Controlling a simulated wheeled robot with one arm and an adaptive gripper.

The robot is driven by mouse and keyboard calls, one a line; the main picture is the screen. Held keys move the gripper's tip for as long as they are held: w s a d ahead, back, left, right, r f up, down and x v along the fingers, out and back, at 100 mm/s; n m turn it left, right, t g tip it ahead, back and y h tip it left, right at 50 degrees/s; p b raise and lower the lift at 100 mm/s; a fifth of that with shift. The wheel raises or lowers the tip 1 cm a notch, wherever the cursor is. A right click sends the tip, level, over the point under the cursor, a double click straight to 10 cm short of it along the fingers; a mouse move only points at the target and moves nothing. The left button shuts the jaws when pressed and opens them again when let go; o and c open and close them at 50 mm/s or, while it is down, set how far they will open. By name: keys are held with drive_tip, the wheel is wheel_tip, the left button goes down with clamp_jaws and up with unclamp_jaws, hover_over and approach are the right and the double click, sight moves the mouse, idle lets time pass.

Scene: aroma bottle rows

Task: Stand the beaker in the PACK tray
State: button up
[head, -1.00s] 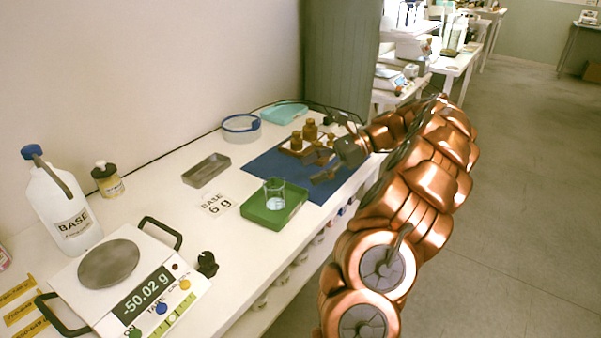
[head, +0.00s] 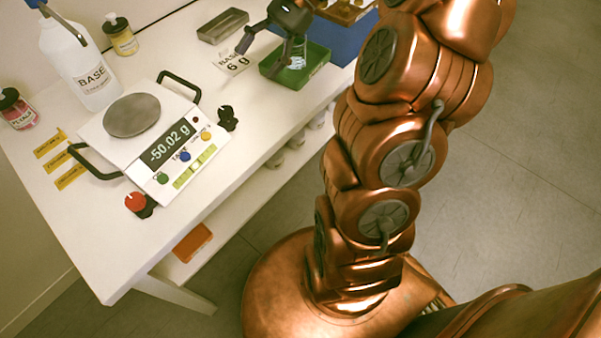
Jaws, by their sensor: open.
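The clear glass beaker (head: 300,58) stands in the green tray (head: 270,70), partly hidden behind a finger of my gripper. My gripper (head: 264,56) is open above the left part of the green tray, one finger left of the tray and the other in front of the beaker. Nothing shows between the fingers. I cannot tell whether the finger touches the beaker. No PACK label is readable in this view, so I cannot tell which tray it is.
A grey tray (head: 222,25) lies behind the "BASE 6 g" card (head: 231,62). A scale (head: 150,130) reading -50.02 g, a white BASE jug (head: 78,65), a yellow-labelled bottle (head: 121,36) and a red-labelled jar (head: 17,110) stand on the left. The blue mat (head: 338,42) is partly hidden.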

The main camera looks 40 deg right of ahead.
drive_tip(key=s+a+f+n+g+h, duration=0.1)
drive_tip(key=s+a+n, duration=0.1)
drive_tip(key=s+a, duration=0.1)
drive_tip(key=s+a+f+n+g+h, duration=0.1)
drive_tip(key=s+a+n+h, duration=0.1)
drive_tip(key=s+a, duration=0.2)
drive_tip(key=s+a+f+n+h, duration=0.1)
drive_tip(key=s+a+n, duration=0.2)
drive_tip(key=s, duration=0.1)
drive_tip(key=shift+a+f+g+h, duration=0.15)
drive_tip(key=shift+f+g+h, duration=0.05)
drive_tip(key=shift+g+h, duration=0.2)
drive_tip(key=s+d+f+n+h, duration=0.1)
drive_tip(key=s+f+n+h, duration=0.1)
drive_tip(key=s, duration=0.4)
drive_tip(key=s+d+f+n+h, duration=0.1)
drive_tip(key=s+f+n+h, duration=0.2)
drive_tip(key=s+n, duration=0.2)
drive_tip(key=shift+s+d+f, duration=0.2)
drive_tip(key=shift+s+f, duration=0.2)
drive_tip(key=shift+s, duration=0.55)
wheel_tip(320, 180, up, 21)
drive_tip(key=t+p, duration=0.1)
drive_tip(key=p, duration=1.9)
drive_tip(key=shift+s+r, duration=0.2)
drive_tip(key=shift+s, duration=0.05)
